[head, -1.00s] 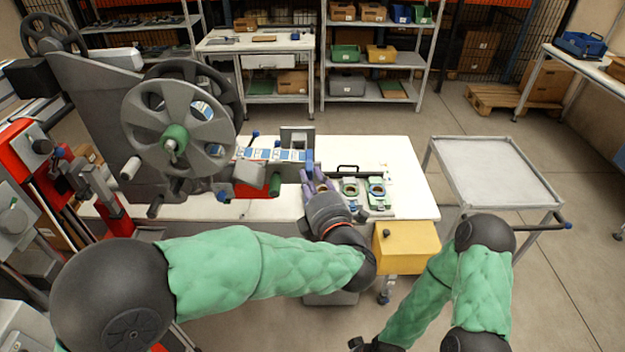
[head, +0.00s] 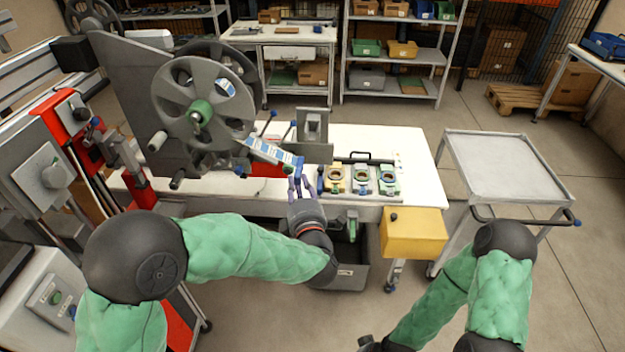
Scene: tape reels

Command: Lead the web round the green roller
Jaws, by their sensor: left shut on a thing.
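The web (head: 268,150) is a strip of blue-and-white labels. It leaves the machine below the large grey reel (head: 203,103) and slants down to the right. My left gripper (head: 297,178) is shut on the web's free end, just above the table's front part. A small part of the green roller (head: 289,169) shows beside the gripper, under the web's lower end; the rest is hidden. I cannot tell whether the web touches it. My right gripper (head: 370,345) shows only as a dark part at the bottom edge, and its fingers cannot be made out.
Several small fixtures with round openings (head: 361,178) stand right of my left gripper on the white table (head: 408,150). A yellow box (head: 413,232) sits at the table's front right corner. A grey bin (head: 345,268) is below. An empty grey cart (head: 505,165) stands to the right.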

